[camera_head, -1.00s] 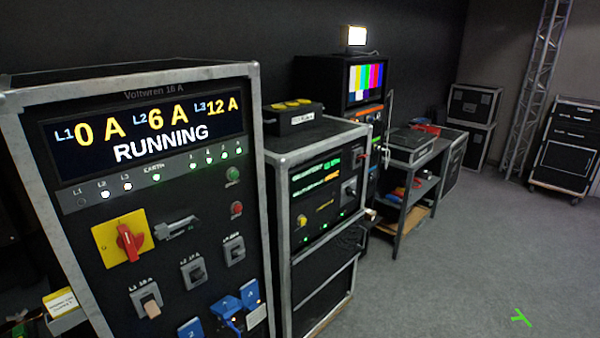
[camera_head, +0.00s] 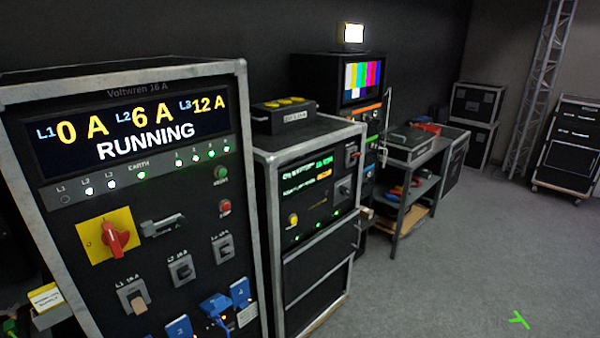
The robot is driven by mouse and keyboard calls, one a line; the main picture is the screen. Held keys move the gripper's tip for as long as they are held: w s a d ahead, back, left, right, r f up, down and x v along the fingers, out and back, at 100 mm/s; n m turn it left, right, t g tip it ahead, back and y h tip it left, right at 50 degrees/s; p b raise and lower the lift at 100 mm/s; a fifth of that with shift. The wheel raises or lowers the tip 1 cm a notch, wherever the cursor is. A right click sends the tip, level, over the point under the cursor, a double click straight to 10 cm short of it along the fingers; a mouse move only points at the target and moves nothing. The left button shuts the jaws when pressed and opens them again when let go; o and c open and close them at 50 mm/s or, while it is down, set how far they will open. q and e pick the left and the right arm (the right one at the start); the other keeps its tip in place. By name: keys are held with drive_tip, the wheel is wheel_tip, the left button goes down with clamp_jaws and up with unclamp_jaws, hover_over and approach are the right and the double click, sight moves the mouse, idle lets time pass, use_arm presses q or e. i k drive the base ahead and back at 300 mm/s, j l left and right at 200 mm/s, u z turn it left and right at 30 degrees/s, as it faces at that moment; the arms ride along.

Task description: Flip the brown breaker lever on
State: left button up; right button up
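The brown breaker lever (camera_head: 138,304) sits on the L1 breaker (camera_head: 132,290) low on the power distribution rack's front, and it points down. The L2 breaker (camera_head: 183,269) and the L3 breaker (camera_head: 223,249) beside it have dark grey levers. The display (camera_head: 130,128) reads L1 0 A, L2 6 A, L3 12 A and RUNNING. The L1 lamp (camera_head: 66,199) is dark, while the L2 and L3 lamps are lit white. Neither of my grippers is in view.
A red rotary switch on a yellow plate (camera_head: 92,222) sits above the breakers. Blue sockets (camera_head: 240,290) are below them. A second rack (camera_head: 312,142) stands to the right, then a shelf cart (camera_head: 424,208).

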sight(140, 306)
drive_tip(key=u, duration=1.3)
drive_tip(key=i+l+z, duration=0.15)
drive_tip(key=z, duration=0.3)
drive_tip(key=i+l+z, duration=0.15)
drive_tip(key=z, duration=0.25)
